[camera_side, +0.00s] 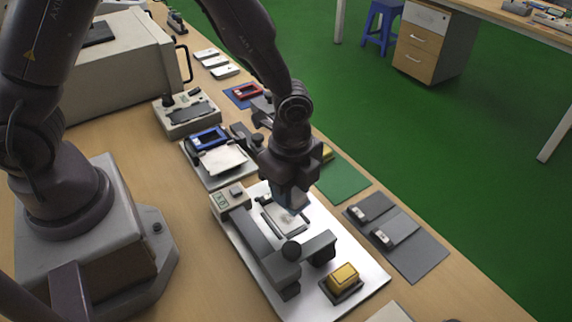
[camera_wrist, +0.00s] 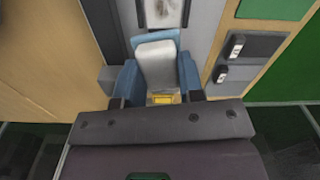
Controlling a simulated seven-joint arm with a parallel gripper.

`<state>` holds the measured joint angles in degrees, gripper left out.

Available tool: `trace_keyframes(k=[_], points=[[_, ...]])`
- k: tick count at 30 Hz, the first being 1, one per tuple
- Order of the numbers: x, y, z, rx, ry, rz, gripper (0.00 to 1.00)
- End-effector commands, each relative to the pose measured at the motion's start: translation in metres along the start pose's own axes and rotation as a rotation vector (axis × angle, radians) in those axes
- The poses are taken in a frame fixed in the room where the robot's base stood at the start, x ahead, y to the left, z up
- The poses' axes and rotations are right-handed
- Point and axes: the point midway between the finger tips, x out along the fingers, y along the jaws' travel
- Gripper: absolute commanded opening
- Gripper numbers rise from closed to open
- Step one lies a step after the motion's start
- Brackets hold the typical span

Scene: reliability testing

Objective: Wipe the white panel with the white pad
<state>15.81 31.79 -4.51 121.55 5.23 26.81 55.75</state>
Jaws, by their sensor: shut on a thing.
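My gripper (camera_side: 291,198) points down over the metal fixture plate in the side view. In the wrist view its blue fingers (camera_wrist: 159,78) are shut on the white pad (camera_wrist: 157,62), one on each side of it. The white panel (camera_side: 279,219) lies in a dark frame on the fixture, just below the gripper in the side view. A grey smudge shows on the panel (camera_wrist: 160,12) at the top of the wrist view. The pad is hard to make out in the side view, and I cannot tell whether it touches the panel.
A yellow block (camera_side: 343,277) sits on the near end of the fixture plate (camera_side: 373,279).

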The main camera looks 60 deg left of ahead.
Motion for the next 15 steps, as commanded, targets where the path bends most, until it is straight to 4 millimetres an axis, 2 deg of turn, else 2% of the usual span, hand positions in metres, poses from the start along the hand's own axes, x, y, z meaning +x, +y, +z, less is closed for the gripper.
trace_keyframes(k=[6,15], points=[[0.001,-0.004,-0.002,0.162,0.0,0.001,0.18],[0.016,-0.004,-0.002,0.176,-0.001,0.003,0.18]])
